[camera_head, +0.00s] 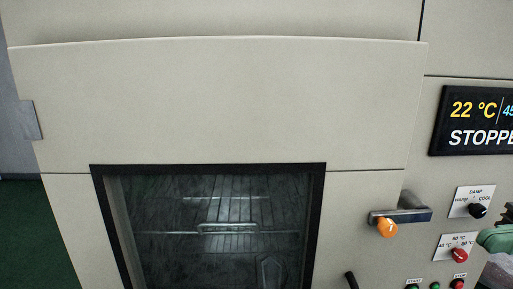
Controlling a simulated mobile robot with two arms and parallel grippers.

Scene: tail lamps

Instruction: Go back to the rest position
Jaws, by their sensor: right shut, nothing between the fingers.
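Only a small part of my right gripper (497,238) shows, at the right edge of the head view. It is a green and dark shape in front of the cabinet's control panel, beside the red knob (459,254). It is shut with nothing in it. Most of it and its arm are cut off by the frame. My left gripper is out of view.
A large beige cabinet fills the view, with a dark window (215,225) and a closed-looking door. A latch handle (412,215) with an orange knob (387,228) sticks out. A display (478,122) reads 22 °C and "STOPPE". A black knob (478,210) and small buttons sit below.

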